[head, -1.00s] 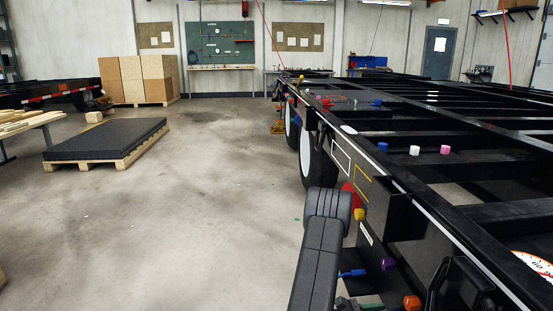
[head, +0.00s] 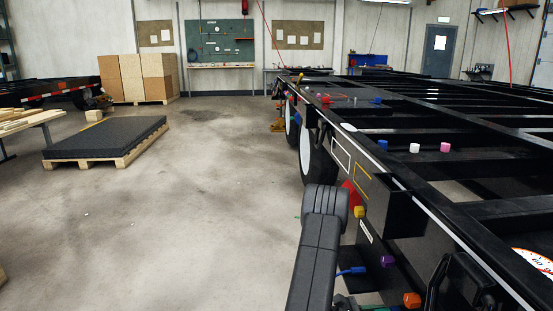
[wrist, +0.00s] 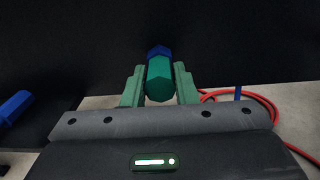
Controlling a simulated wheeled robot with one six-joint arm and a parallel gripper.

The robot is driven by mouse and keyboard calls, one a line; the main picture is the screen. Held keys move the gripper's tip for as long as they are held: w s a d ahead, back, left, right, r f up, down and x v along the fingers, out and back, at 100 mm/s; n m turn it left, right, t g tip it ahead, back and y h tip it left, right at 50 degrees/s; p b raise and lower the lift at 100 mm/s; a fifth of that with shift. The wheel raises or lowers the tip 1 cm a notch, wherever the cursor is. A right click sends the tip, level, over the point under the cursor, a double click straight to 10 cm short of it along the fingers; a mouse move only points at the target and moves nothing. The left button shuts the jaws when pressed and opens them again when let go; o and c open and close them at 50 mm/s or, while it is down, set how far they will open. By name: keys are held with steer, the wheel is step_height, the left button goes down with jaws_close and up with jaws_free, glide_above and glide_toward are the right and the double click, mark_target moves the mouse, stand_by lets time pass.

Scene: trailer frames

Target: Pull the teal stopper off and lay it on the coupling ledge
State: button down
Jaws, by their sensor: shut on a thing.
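The teal stopper (wrist: 159,79) is a many-sided plug near the middle of the wrist view. My gripper (wrist: 159,84) has its green fingers on both sides of the stopper and is shut on it. A dark blue piece (wrist: 158,51) shows directly behind the stopper, in line with it. I cannot tell whether the two are joined. In the head view my arm hides the gripper and stopper. I cannot make out the coupling ledge for certain in either view.
The black trailer frame (head: 400,200) fills the right side. Purple (head: 387,261), orange (head: 412,300) and yellow (head: 360,212) caps sit along its near side. A red hose (wrist: 262,100) lies right of my gripper; a blue piece (wrist: 15,107) is at left.

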steer(key=shift+s+a, duration=0.15)
steer(key=shift+a, duration=1.25)
steer(key=shift+s+a, duration=0.1)
steer(key=shift+a, duration=1.25)
